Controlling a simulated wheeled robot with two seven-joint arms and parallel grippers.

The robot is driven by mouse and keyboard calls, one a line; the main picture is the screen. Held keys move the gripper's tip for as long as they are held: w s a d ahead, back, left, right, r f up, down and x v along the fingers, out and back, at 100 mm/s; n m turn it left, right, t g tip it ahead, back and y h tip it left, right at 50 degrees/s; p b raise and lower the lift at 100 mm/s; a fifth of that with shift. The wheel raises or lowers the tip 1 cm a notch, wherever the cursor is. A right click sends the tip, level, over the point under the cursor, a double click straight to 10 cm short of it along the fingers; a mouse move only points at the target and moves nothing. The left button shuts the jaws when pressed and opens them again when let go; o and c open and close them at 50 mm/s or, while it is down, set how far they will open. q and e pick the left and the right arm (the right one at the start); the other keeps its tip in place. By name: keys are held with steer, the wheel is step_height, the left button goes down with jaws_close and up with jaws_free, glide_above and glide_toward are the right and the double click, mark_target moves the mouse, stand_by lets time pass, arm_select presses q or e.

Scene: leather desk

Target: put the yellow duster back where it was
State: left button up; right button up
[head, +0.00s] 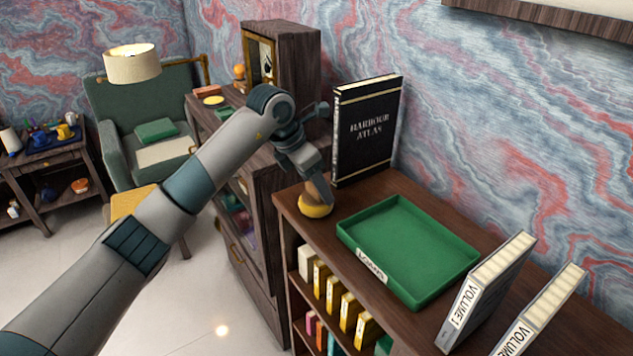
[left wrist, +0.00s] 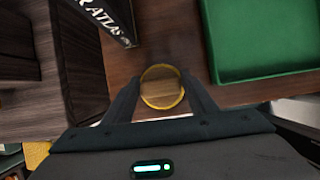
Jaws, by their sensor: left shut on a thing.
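The yellow duster (head: 315,207) is at the left end of the wooden bookcase top (head: 300,222), between the black Harbour Atlas book and the green tray. It is round with a yellow rim, and its brown top shows in the left wrist view (left wrist: 162,92). My left gripper (head: 318,186) points down over it. In the left wrist view the fingers (left wrist: 162,82) are shut on it from both sides. I cannot tell whether its underside touches the wood. My right gripper is in neither view.
The Harbour Atlas (head: 368,130) stands upright behind the duster. The green labelled tray (head: 410,245) is empty, just right of it. Volume books (head: 487,290) stand farther right. A dark wooden cabinet (head: 262,190) adjoins on the left. Bare wood lies around the duster.

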arm_select(q)
steer(key=shift+f, duration=0.15)
steer(key=o, duration=0.9)
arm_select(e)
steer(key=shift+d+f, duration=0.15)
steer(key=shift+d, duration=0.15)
arm_select(q)
steer(key=shift+o, duration=0.2)
steer(key=shift+r, duration=0.2)
steer(key=shift+a+r+b, duration=0.15)
steer(key=shift+r+b, duration=0.05)
steer(key=shift+b, duration=0.1)
steer(key=b+v, duration=0.5)
steer(key=v, duration=0.6)
steer(key=shift+r, duration=0.2)
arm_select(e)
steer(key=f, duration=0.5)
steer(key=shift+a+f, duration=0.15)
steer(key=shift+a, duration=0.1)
arm_select(q)
steer(key=shift+s, duration=0.1)
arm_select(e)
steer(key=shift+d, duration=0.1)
